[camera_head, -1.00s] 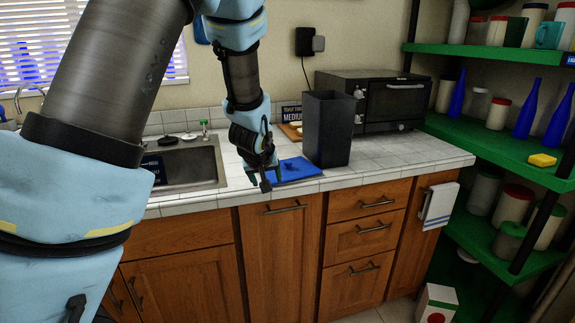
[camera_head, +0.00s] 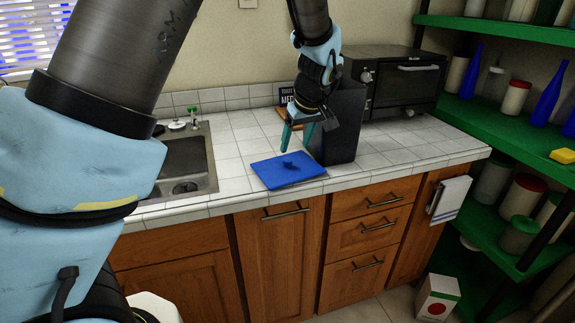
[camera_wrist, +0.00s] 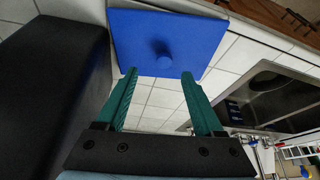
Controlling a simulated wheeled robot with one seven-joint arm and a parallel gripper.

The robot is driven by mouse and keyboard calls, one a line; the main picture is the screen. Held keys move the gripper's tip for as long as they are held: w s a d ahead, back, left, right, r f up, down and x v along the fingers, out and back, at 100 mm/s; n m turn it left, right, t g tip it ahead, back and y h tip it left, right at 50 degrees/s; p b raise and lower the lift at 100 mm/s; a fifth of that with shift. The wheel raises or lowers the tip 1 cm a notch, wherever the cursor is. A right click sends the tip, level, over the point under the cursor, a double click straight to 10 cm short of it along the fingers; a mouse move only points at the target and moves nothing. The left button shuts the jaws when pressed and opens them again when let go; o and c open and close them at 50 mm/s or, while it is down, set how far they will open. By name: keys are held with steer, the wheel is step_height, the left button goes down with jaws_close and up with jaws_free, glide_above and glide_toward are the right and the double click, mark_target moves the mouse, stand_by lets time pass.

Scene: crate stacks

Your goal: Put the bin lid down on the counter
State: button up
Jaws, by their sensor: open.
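The blue bin lid (camera_head: 289,171) lies flat on the white tiled counter (camera_head: 232,137), near its front edge. Its round knob faces up. In the wrist view the whole lid (camera_wrist: 190,42) shows beyond my fingertips, with the knob near its middle. My gripper (camera_head: 296,148) is open and empty, above and behind the lid and apart from it. Its two green fingers (camera_wrist: 157,75) also show in the wrist view. The dark bin (camera_head: 341,125) stands upright on the counter, just right of my gripper, and its top is partly hidden by my arm.
A sink (camera_head: 187,170) lies to the left of the lid. A toaster oven (camera_head: 405,83) stands at the back right, behind the bin. A small sign (camera_head: 289,93) stands by the back wall. Green shelves (camera_head: 505,120) with bottles and jars are at the right.

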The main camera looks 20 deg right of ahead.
mark_target(288, 160)
steer(key=p+x, duration=0.2)
steer(key=x, duration=0.1)
steer(key=p+x, duration=0.1)
steer(key=x, duration=0.1)
steer(key=shift+w+a, duration=0.2)
steer(key=shift+a, duration=0.15)
steer(key=shift+w+f, duration=0.15)
steer(key=shift+f, duration=0.5)
steer(key=shift+c, duration=0.3)
jaws_close()
